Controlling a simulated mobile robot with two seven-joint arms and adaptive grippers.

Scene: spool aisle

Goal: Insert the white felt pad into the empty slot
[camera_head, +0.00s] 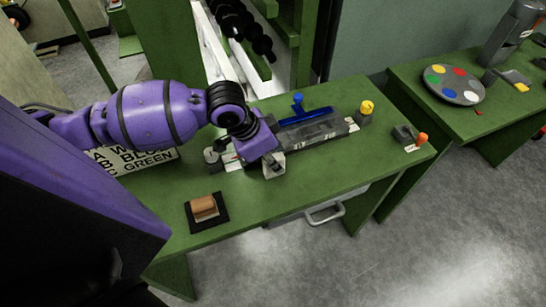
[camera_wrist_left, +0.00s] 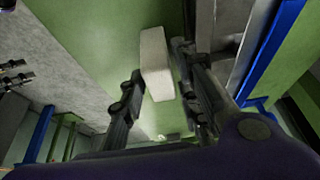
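My left gripper (camera_head: 270,160) reaches in from the left over the green table, beside the near end of a dark grey long fixture (camera_head: 318,131). In the left wrist view its two fingers (camera_wrist_left: 158,85) stand on either side of a white felt pad (camera_wrist_left: 155,62), close against it, and appear shut on it. In the head view the pad (camera_head: 273,167) shows as a small pale block at the fingertips, partly covered by the gripper. The empty slot cannot be made out clearly; the gripper hides part of the fixture. My right gripper is not in view.
The fixture bears a blue bar with a knob (camera_head: 298,101). A yellow-topped part (camera_head: 366,109) and an orange-handled lever (camera_head: 421,140) stand right of it. A wooden block on a black pad (camera_head: 205,208) lies at the front left. The front middle of the green table (camera_head: 300,195) is clear.

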